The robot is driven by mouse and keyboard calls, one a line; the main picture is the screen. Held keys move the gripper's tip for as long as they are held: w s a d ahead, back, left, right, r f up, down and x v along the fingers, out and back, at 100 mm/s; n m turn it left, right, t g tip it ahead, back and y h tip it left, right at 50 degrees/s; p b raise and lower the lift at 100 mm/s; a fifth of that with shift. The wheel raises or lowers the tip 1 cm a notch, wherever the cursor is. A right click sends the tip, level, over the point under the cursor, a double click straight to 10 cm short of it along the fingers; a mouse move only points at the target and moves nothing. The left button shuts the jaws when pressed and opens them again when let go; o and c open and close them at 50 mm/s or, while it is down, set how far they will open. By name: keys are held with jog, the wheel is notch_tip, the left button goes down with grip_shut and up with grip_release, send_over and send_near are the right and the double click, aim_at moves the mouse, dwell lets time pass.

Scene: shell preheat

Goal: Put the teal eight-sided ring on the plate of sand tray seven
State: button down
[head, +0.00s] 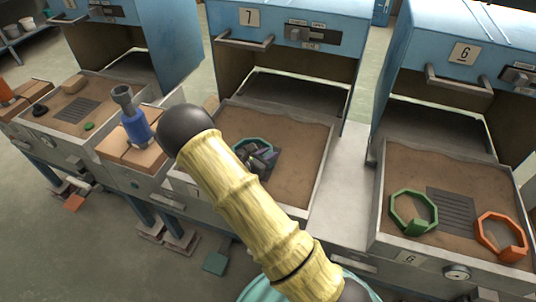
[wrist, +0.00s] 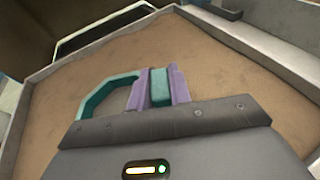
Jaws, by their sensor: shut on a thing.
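The teal eight-sided ring (head: 240,145) is over sand tray seven (head: 328,160), under the number 7 sign. My gripper (head: 262,158) is shut on a thick block-like part of the ring. In the wrist view the purple jaws (wrist: 160,88) pinch that part, and the ring's open loop (wrist: 84,103) sticks out to the left. The sand (wrist: 200,48) and rim (wrist: 275,66) of the tray show behind it. My arm and gripper cover most of the tray's plate in the head view. I cannot tell whether the ring touches the plate or sand.
Sand tray six (head: 379,190) at the right holds a green ring (head: 405,226) and an orange ring (head: 487,247) beside its slatted plate (head: 452,208). A blue torch-like tool (head: 137,126) stands on bricks to the left. Open blue hoods (head: 337,75) stand behind the trays.

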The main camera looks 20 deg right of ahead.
jog(key=shift+f, duration=0.1)
jog(key=c, duration=1.3)
grip_release()
jog(key=shift+a, duration=0.15)
jog(key=v, duration=1.2)
